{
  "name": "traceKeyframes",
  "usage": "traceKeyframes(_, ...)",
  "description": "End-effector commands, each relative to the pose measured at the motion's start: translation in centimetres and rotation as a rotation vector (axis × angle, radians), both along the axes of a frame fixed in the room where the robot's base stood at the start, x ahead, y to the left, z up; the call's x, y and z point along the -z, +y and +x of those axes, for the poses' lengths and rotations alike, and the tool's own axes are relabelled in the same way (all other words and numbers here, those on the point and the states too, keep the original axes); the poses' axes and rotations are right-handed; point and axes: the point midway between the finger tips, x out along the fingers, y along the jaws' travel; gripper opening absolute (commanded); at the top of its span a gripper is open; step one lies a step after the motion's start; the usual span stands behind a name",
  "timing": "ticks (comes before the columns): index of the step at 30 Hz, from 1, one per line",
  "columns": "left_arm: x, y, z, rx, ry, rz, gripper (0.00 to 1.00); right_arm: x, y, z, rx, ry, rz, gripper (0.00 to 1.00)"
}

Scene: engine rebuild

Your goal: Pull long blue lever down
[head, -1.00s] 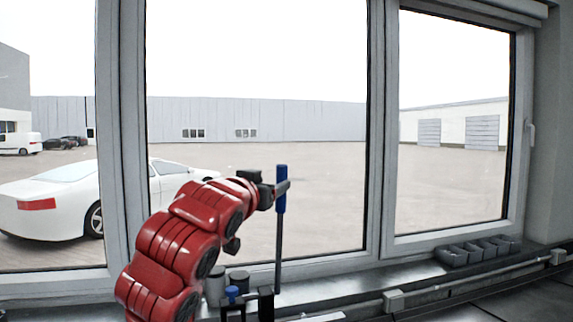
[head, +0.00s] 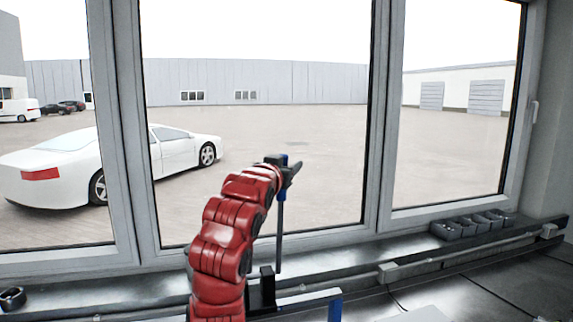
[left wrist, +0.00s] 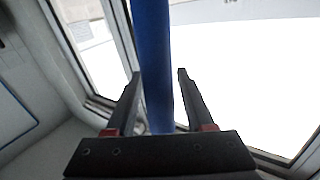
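The long lever has a blue handle (head: 281,196) on a thin dark shaft, and stands about upright in front of the window in the head view. My left gripper (head: 292,170) is at the upper part of the handle, which it partly hides. In the left wrist view the blue handle (left wrist: 155,60) runs between the two fingers of my left gripper (left wrist: 160,75). The fingers are apart, with a clear gap on the right side of the handle. My red left arm hides part of the area left of the lever's foot. My right gripper is not in view.
A dark bracket (head: 263,290) stands near the lever's foot, with a blue-ended part (head: 335,306) to its right. Grey bins (head: 470,225) sit on the sill at the right. A rail with a grey box (head: 392,272) runs along below the window.

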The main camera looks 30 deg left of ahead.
Motion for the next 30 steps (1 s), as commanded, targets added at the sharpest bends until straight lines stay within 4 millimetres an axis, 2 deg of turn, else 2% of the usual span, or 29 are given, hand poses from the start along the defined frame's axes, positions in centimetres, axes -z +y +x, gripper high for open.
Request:
traceKeyframes(1, 0.00, 0.00, 0.00, 0.000, 0.000, 0.000, 0.42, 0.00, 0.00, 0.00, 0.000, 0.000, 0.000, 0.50)
traceKeyframes(8, 0.01, 0.01, -0.01, 0.000, 0.001, 0.000, 0.01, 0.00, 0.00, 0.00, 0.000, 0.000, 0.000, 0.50)
traceKeyframes(30, 0.02, 0.01, -0.01, 0.000, 0.001, -0.001, 0.00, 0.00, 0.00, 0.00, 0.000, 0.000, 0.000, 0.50)
